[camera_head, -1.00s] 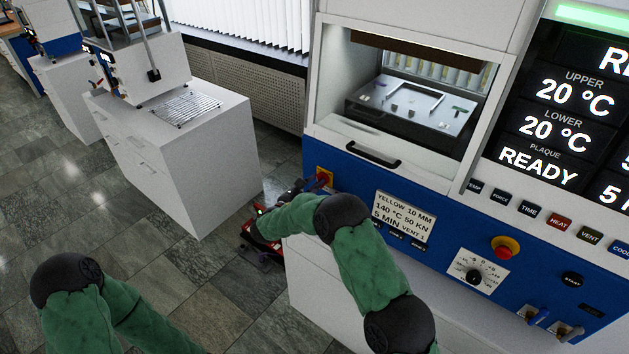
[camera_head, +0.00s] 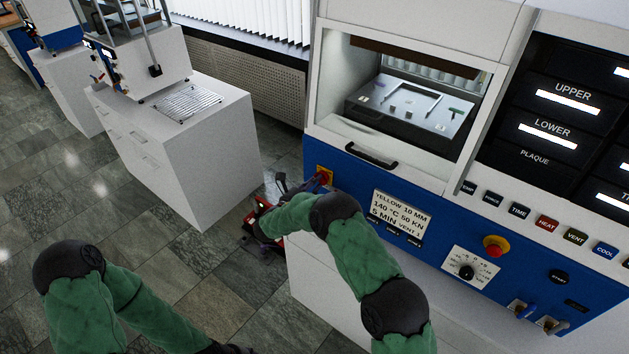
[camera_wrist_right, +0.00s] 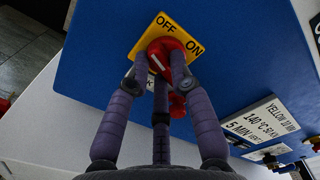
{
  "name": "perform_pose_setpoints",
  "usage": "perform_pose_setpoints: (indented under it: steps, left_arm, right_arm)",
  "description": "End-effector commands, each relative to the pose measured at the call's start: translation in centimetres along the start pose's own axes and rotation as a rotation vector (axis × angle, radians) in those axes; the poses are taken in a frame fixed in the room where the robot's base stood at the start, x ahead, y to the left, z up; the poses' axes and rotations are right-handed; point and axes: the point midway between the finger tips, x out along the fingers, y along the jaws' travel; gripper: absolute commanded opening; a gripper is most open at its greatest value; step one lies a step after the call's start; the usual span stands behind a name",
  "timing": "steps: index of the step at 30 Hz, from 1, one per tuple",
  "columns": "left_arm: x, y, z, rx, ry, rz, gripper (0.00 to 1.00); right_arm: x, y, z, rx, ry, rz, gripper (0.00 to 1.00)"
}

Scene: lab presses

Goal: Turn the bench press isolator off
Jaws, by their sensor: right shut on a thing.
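The bench press isolator is a red rotary knob (camera_wrist_right: 164,48) on a yellow plate (camera_wrist_right: 143,43) marked OFF and ON, on the press's blue front panel. In the head view the yellow and red isolator (camera_head: 325,175) sits at the panel's left end. My right gripper (camera_wrist_right: 160,85) is shut on the red knob, its fingers around it. The white mark on the knob slants toward the OFF side. The right gripper (camera_head: 300,186) is partly hidden behind my arm in the head view. My left arm shows at lower left, but its gripper is out of view.
The blue panel carries a recipe label (camera_head: 400,218), a red emergency button (camera_head: 495,246), a dial (camera_head: 467,271) and several push buttons. The display (camera_head: 560,120) shows white bars instead of numbers. A white cabinet (camera_head: 190,150) stands left, with floor between.

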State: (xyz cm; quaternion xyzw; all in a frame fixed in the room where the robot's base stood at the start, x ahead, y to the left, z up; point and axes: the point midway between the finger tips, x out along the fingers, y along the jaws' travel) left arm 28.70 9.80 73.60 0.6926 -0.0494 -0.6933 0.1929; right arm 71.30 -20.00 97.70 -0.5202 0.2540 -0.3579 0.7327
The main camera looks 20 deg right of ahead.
Motion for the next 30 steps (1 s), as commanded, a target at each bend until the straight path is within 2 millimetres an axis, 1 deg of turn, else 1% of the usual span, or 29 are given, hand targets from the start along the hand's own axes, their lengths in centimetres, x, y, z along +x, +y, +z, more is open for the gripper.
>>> perform_pose_setpoints:
  steps: [6,12,19,30]
  left_arm:
    - [-0.65,0.23,0.02,0.000,0.000,0.000,0.45]
    - [-0.94,0.34,0.04,0.000,0.000,0.000,0.45]
    - [-1.09,0.39,0.04,0.000,0.000,0.000,0.45]
    - [-1.11,0.40,0.05,0.000,0.000,0.000,0.45]
  right_arm:
    - [-0.03,0.05,-0.04,-0.167,-0.002,0.001,0.00]
    - [-0.04,0.12,-0.10,-0.274,-0.002,0.001,0.00]
    - [-0.04,0.17,-0.14,-0.337,-0.002,0.001,0.00]
    - [-0.05,0.21,-0.16,-0.354,-0.002,0.001,0.00]
